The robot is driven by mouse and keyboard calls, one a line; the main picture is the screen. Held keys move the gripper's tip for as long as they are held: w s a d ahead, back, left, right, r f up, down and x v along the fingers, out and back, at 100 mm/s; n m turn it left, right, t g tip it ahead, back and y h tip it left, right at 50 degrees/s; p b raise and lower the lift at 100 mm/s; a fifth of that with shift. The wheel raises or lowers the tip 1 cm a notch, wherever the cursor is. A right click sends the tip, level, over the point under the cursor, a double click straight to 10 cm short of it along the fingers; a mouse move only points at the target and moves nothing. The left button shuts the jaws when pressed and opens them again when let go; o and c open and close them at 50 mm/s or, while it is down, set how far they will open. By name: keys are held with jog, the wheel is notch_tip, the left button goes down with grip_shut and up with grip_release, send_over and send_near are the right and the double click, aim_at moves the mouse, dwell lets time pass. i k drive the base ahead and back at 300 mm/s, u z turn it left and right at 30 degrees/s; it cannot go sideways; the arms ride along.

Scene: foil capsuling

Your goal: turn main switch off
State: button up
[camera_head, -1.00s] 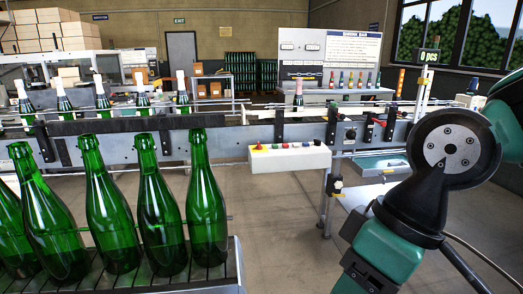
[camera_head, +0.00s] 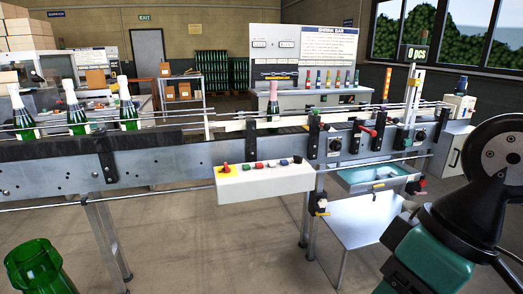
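A pale control box (camera_head: 262,184) hangs on the near side of the conveyor, about mid-picture. At the left end of its top is a red knob on a yellow base (camera_head: 225,169). No label naming the main switch is readable, and I cannot tell the knob's position. My arm stands at the lower right, apart from the box. My gripper is outside the picture.
The conveyor (camera_head: 180,155) crosses the room, carrying several foil-topped bottles (camera_head: 75,105). A green bottle (camera_head: 38,266) stands close at lower left. A metal tray (camera_head: 375,177) is right of the box. The floor before the box is clear.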

aim_at(227, 169)
jog(key=u, duration=0.05)
jog(key=i, duration=2.3)
jog(key=u, duration=0.5)
